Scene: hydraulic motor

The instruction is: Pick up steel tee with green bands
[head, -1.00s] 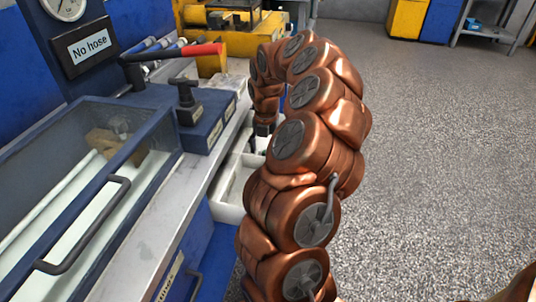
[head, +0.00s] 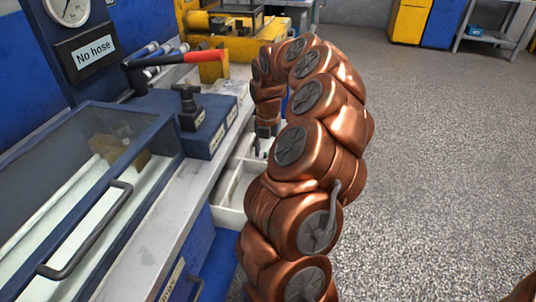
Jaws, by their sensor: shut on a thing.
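My gripper (head: 264,148) is small in the head view, at the end of my copper arm, pointing down over the white open tray (head: 231,192) beside the workbench. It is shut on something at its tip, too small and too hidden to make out. I cannot pick out the steel tee or its green bands anywhere in this view. My arm hides part of the tray and whatever lies behind it.
A clear-lidded blue case (head: 75,200) with a dark handle stands on the grey bench at left. Behind it are a blue block (head: 205,125), a red-handled lever (head: 205,56), a "No hose" sign (head: 96,54) and yellow machinery (head: 240,45). Open speckled floor (head: 440,160) lies at right.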

